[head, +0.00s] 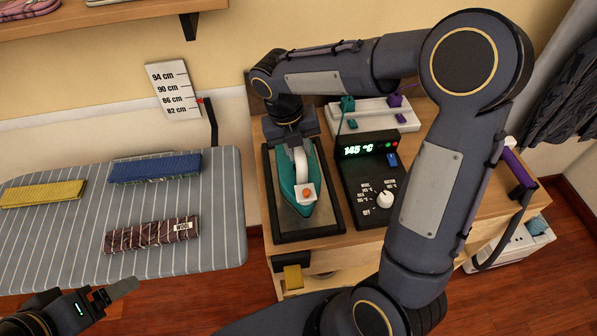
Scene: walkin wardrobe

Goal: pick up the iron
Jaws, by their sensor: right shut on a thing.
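The iron (300,206) is teal with a white handle and an orange dial. It stands over a dark framed rest (327,222) on the wooden cabinet; I cannot tell whether it touches the rest. My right gripper (297,146) reaches down from above at the iron's far end and is shut on the iron, its fingers largely hidden by its own body. My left gripper (115,292) is at the lower left, near the front edge of the ironing board (75,240) and away from the iron. Its finger opening is not clear.
A control box (368,185) reading 145 °C stands right of the rest, with a white socket strip (372,117) behind. Folded blue (155,168), yellow (42,193) and dark red wool (152,234) cloths lie on the board. A height scale (173,90) is on the wall.

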